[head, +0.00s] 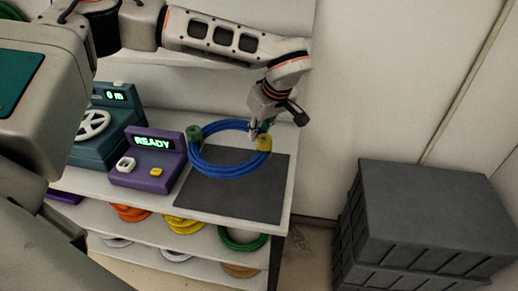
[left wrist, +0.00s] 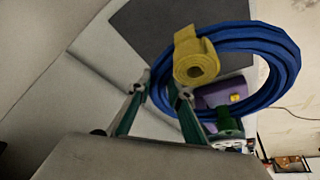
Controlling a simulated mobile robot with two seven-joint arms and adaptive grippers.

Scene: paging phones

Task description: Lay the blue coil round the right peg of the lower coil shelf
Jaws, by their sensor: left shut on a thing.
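The blue coil (head: 226,173) is a ring of several strands with a yellow tie (head: 263,143) and a green tie (head: 193,134). My left gripper (head: 256,132) is shut on its rim beside the yellow tie, above the dark mat. In the left wrist view the coil (left wrist: 276,45) passes between the fingertips (left wrist: 162,92). Under the worktop, one shelf holds orange, yellow and green coils (head: 243,247). The shelf below holds white coils and a tan coil (head: 240,271) at the right. I cannot make out pegs. My right gripper is not in view.
A dark mat (head: 225,200) lies on the white worktop. A purple device (head: 150,177) reading READY and a teal device (head: 120,122) with a reel stand to its left. Dark grey crates (head: 430,215) stand on the floor at the right, with a gap between them and the shelving.

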